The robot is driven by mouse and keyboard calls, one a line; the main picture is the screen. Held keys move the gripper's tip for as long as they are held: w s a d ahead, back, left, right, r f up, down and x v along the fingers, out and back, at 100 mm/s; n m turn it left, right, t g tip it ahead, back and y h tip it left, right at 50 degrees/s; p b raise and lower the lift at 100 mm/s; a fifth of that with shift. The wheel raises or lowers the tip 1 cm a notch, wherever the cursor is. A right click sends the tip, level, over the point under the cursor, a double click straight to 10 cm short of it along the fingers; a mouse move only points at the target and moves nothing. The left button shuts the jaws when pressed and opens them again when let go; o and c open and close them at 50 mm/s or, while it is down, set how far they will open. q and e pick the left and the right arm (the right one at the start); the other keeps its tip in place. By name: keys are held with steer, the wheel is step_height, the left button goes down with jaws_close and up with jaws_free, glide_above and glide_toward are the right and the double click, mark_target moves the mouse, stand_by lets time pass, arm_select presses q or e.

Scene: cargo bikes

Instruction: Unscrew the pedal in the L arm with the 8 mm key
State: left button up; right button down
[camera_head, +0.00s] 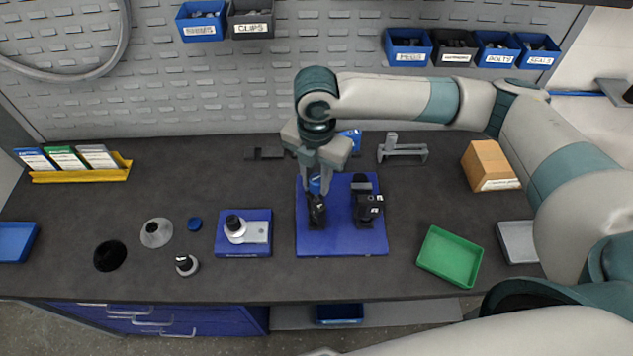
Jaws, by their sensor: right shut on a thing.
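My right gripper (318,190) points down over the left part of a blue base plate (340,242). A second black holder (368,208) with a white mark stands on the right part of the plate. The pedal and the key's tip cannot be made out clearly. My left gripper is not in view.
An empty green tray (450,258) lies right of the plate. A blue block with a metal part (256,240) stands left of it. A grey bracket (402,150), a blue object (352,137) and a cardboard box (490,165) are behind.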

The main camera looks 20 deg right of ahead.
steer(key=shift+s+f, duration=0.2)
steer(key=shift+f, duration=0.1)
steer(key=m, duration=0.6)
steer(key=shift+m, duration=0.3)
steer(key=m, duration=0.6)
steer(key=shift+m, duration=0.3)
steer(key=shift+w+r, duration=0.15)
steer(key=shift+r, duration=0.1)
stand_by(0.6)
steer(key=shift+w+r, duration=0.1)
steer(key=shift+r, duration=0.25)
